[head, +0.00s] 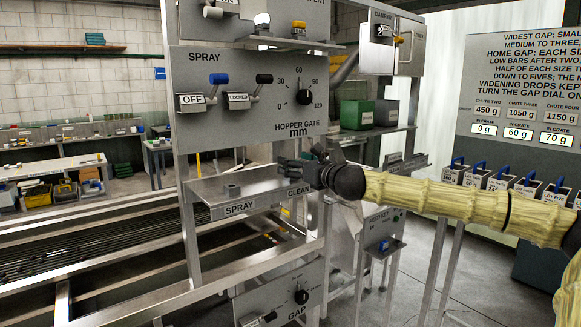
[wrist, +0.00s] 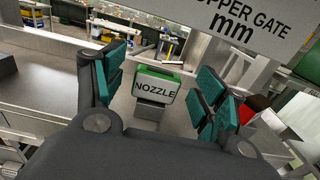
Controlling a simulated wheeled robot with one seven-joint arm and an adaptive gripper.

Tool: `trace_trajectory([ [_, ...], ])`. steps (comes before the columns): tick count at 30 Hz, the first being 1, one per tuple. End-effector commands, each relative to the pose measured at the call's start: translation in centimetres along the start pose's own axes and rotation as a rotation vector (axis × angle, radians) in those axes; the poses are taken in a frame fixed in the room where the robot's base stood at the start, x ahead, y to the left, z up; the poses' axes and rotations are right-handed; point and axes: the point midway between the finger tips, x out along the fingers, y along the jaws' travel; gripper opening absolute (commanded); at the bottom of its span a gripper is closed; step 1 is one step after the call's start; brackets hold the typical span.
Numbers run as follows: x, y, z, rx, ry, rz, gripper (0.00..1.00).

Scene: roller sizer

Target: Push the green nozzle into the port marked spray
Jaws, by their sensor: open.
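The nozzle (wrist: 155,88), a block with a green top and sides and a pale face lettered NOZZLE, shows ahead of my gripper (wrist: 165,82) in the wrist view. It sits on a grey block, between my two spread, teal-padded fingers, with gaps on both sides. The shelf's SPRAY label (head: 240,207) is at the left, below a small grey block (head: 232,190). The port's opening cannot be made out.
A panel (head: 250,95) with a blue-tipped SPRAY lever (head: 218,79), at OFF, and a hopper gate dial (head: 304,97) stands above the shelf. Metal uprights flank the shelf. A roller bed (head: 100,240) lies to the left, and a GAP panel (head: 280,292) is below.

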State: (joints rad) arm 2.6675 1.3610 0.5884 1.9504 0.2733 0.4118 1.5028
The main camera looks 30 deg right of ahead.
Motion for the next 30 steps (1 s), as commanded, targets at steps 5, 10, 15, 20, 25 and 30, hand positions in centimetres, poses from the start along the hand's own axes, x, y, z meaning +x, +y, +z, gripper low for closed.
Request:
trace_trajectory([
  [5,1.3,0.0,-0.1,0.0,0.003,0.0,0.71],
  [10,2.0,0.0,-0.1,0.001,0.001,0.0,0.71],
  [15,2.1,0.0,-0.1,0.001,0.0,0.001,0.71],
  [20,2.1,0.0,-0.1,0.001,0.0,0.001,0.68],
  [25,2.1,0.0,-0.1,0.001,0.0,0.001,0.37],
  [30,2.1,0.0,0.0,0.001,0.0,0.0,0.27],
])
